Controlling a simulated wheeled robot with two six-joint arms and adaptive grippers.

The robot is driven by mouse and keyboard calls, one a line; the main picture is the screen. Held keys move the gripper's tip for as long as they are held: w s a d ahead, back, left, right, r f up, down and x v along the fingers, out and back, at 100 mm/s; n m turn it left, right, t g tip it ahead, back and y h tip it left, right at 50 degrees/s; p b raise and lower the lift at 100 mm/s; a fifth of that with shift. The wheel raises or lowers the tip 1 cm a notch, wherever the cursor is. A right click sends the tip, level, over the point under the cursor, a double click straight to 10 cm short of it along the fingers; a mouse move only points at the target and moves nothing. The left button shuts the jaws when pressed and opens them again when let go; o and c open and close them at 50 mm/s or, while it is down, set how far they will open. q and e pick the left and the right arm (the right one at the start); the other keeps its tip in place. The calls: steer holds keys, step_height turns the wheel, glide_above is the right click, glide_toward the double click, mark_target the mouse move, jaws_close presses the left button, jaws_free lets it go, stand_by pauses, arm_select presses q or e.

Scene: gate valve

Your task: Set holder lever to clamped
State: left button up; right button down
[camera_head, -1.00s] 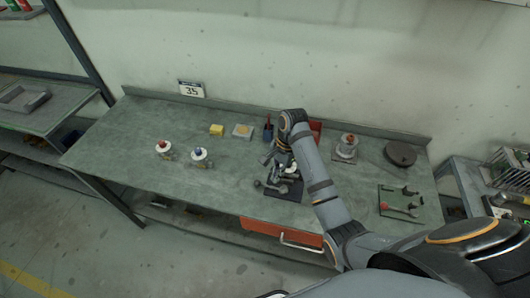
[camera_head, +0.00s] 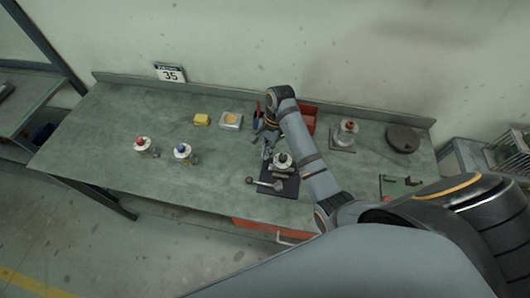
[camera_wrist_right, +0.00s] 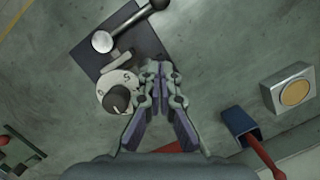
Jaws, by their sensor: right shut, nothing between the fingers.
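The holder lever (camera_head: 263,183) lies low across a dark base plate (camera_head: 291,190) at the bench's front edge, its knob end to the left. In the right wrist view the lever (camera_wrist_right: 130,22) runs from a silver ball to a dark knob cut off by the top edge. A round white part with a dark dial (camera_wrist_right: 118,95) sits beside the plate there. My right gripper (camera_head: 267,153) is shut and empty, left of the round part (camera_head: 283,160) and behind the lever, not touching the lever. In the wrist view its fingertips (camera_wrist_right: 156,68) are together. My left gripper is not in view.
A red bin (camera_head: 308,118) and a blue holder with a red handle (camera_head: 257,115) stand behind my right gripper. The front left bench is clear.

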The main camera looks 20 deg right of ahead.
mark_target(264, 183)
steer(key=shift+x, duration=0.8)
steer(key=x, duration=0.2)
steer(key=p+x, duration=0.1)
steer(key=shift+s+a+f, duration=0.15)
steer(key=shift+s+a, duration=0.1)
steer(key=shift+s, duration=0.05)
steer(key=a, duration=0.1)
steer(key=a+p, duration=0.1)
steer(key=s+a+p, duration=0.1)
steer(key=shift+f, duration=0.4)
steer(key=shift+s+a+f, duration=0.15)
steer(key=shift+a, duration=0.15)
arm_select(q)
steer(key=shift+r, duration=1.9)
